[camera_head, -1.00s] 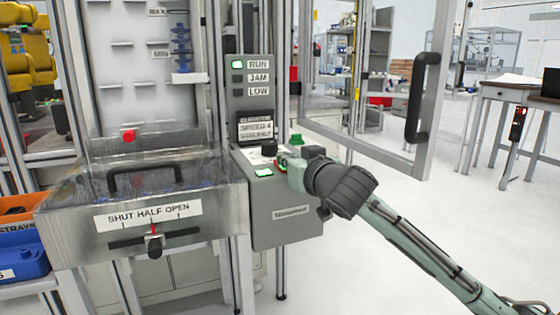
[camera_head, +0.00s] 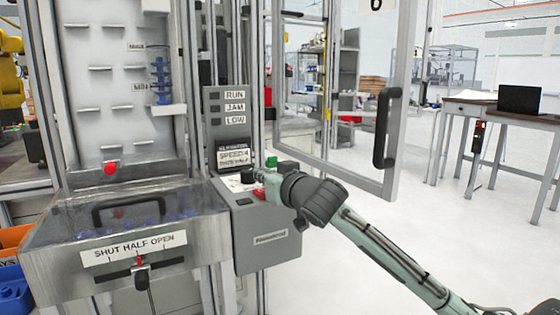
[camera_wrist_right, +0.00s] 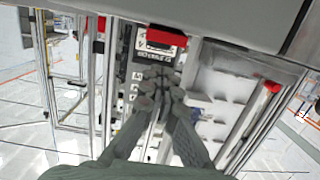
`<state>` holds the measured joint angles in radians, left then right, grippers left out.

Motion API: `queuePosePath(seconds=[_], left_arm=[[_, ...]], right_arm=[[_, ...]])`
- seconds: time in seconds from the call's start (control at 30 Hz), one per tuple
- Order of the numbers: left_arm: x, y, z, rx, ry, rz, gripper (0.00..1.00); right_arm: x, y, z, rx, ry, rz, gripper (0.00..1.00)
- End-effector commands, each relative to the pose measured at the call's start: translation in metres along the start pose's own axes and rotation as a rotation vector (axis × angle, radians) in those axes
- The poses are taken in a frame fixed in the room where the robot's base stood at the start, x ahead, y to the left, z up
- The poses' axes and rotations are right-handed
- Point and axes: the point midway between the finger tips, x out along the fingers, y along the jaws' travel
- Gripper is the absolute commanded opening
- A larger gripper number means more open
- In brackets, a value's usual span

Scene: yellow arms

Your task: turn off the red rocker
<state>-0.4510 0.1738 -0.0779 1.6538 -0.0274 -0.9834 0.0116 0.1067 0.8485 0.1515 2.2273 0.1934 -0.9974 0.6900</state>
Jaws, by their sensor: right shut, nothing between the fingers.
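The red rocker (camera_head: 259,192) sits on the sloped top of the grey control box (camera_head: 262,240), partly hidden by my right gripper. My right gripper (camera_head: 264,178) is shut and empty, with its tips right at the rocker; whether they touch it I cannot tell. In the right wrist view the shut fingers (camera_wrist_right: 153,84) point toward the panel, and a red block (camera_wrist_right: 167,37), apparently the rocker, shows just beyond them. The RUN, JAM and LOW lamps (camera_head: 214,108) are all dark. My left gripper is out of view.
A black knob (camera_head: 248,176) and a green button (camera_head: 271,162) stand close to my right gripper. A metal hopper (camera_head: 60,262) with a black handle is at the left. An open framed door with a black handle (camera_head: 386,128) stands behind my arm.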

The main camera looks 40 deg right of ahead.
Motion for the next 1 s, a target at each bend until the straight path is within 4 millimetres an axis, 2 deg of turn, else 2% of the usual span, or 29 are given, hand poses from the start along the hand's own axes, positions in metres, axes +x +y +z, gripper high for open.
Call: queuePosePath(seconds=[0.13,0.4,0.6,0.77,1.0], left_arm=[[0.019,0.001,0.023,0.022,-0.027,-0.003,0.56],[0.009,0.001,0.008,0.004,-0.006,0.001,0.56],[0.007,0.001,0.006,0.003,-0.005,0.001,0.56],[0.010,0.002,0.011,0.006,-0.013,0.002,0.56],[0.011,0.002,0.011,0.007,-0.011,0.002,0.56]], right_arm=[[0.003,0.002,-0.012,0.000,0.000,-0.001,0.00],[-0.053,0.001,-0.021,-0.001,0.001,-0.003,0.00],[-0.083,0.001,-0.030,0.001,0.001,-0.001,0.00],[-0.093,0.001,-0.032,-0.001,-0.001,-0.002,0.00],[-0.094,0.002,-0.032,-0.001,-0.001,-0.001,0.00]])
